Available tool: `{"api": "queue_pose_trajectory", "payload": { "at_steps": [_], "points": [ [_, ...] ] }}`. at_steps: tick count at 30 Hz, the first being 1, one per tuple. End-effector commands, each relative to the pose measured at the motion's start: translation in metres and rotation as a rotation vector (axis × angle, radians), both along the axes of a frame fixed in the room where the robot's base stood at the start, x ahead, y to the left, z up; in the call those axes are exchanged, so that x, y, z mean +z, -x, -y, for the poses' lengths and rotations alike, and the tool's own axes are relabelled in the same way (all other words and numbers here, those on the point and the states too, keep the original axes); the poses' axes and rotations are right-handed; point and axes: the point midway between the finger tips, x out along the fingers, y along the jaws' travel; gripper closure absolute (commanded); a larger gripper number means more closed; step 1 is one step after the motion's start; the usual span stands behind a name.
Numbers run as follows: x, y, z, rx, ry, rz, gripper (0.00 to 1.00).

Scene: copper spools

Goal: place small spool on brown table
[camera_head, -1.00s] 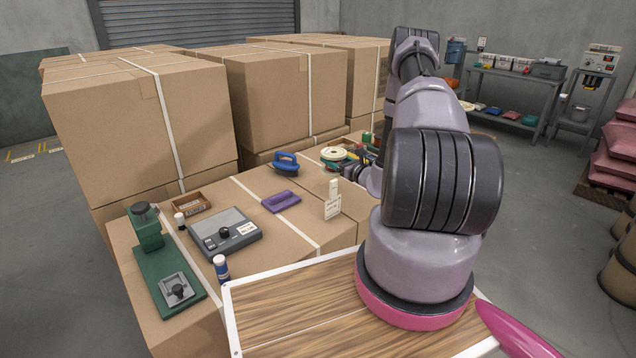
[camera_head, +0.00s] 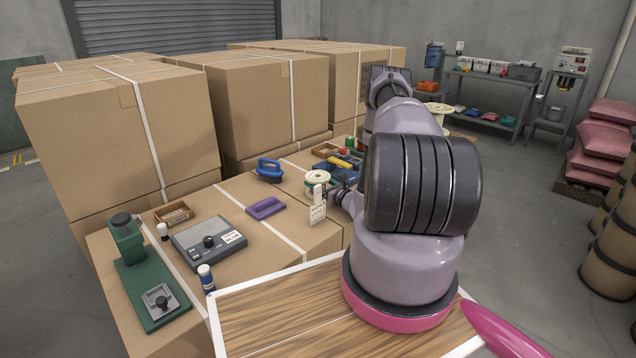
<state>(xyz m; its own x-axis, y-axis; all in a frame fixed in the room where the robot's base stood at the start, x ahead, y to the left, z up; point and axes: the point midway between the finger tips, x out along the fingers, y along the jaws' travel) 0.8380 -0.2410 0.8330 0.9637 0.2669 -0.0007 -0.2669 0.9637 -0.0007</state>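The small spool (camera_head: 318,177), cream with a green centre, shows just left of my wrist. My gripper (camera_head: 335,187) is at its right side, mostly hidden behind my own arm. The fingertips cannot be made out, but the spool has moved together with the gripper, so it appears held. I cannot tell its height above the boxes. The brown surface under it is a low stack of strapped cardboard boxes (camera_head: 285,232), with bare space near its right edge.
A white tag stand (camera_head: 317,208) is right in front of the spool. A blue-handled tool (camera_head: 269,170), purple block (camera_head: 265,207), grey scale (camera_head: 208,242) and green press (camera_head: 140,260) lie leftward. A tray (camera_head: 325,150) is behind. Tall boxes (camera_head: 265,100) rise at the back.

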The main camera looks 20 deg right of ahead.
Motion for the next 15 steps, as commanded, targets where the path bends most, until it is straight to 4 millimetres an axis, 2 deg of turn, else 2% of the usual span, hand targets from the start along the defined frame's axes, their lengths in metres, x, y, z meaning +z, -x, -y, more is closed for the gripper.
{"api": "queue_pose_trajectory", "payload": {
  "at_steps": [11, 15],
  "points": [
    [0.005, 0.001, 0.001, -0.001, 0.001, 0.000, 0.00],
    [0.004, 0.021, 0.007, -0.004, -0.001, -0.003, 0.00]
  ]
}}
